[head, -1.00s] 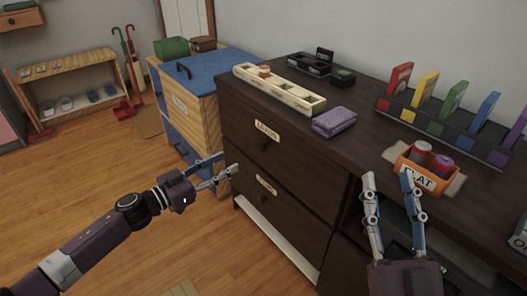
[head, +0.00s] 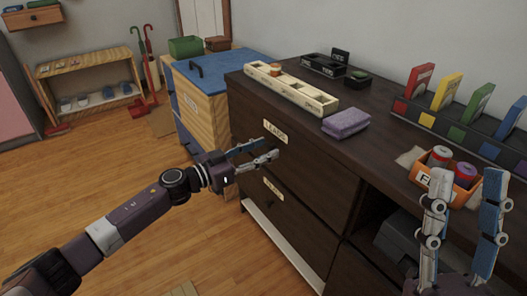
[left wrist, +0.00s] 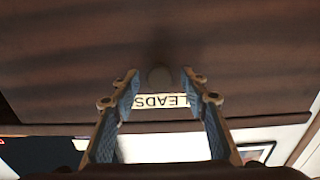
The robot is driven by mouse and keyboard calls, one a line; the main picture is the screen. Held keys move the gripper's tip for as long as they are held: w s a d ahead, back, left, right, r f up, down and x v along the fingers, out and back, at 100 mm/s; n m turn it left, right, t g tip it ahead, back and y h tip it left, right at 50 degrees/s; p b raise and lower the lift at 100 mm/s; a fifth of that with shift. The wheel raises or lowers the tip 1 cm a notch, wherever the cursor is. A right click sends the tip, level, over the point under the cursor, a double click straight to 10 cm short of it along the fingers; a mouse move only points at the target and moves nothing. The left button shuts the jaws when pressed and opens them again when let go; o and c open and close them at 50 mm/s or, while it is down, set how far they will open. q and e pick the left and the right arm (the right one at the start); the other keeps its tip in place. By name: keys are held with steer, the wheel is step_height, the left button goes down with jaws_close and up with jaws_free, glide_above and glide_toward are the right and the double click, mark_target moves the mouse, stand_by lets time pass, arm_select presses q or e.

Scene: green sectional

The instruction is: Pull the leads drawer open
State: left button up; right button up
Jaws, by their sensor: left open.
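The leads drawer (head: 252,122) is the upper drawer of the dark brown cabinet, with a "LEADS" label (head: 275,132). Its front looks flush with the cabinet. My left gripper (head: 267,148) is open in front of this drawer, just below the label, and partly hides the knob. In the left wrist view the picture is upside down; a round dark knob (left wrist: 160,77) lies between the two spread fingers, near the label (left wrist: 160,101). I cannot tell whether the fingers touch it. My right gripper (head: 466,178) is open and empty, in front of the cabinet's right part.
A second labelled drawer (head: 258,193) is below. The cabinet top holds a cream tray (head: 300,92), a purple cloth (head: 346,123), an orange box (head: 462,192) with cans near my right gripper, and a coloured rack (head: 455,127). A blue-lidded wooden chest (head: 205,105) stands left. Wooden floor is open at left.

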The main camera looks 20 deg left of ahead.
arm_select(q)
steer(key=shift+w+d, duration=0.1)
jaws_close()
stand_by(0.3)
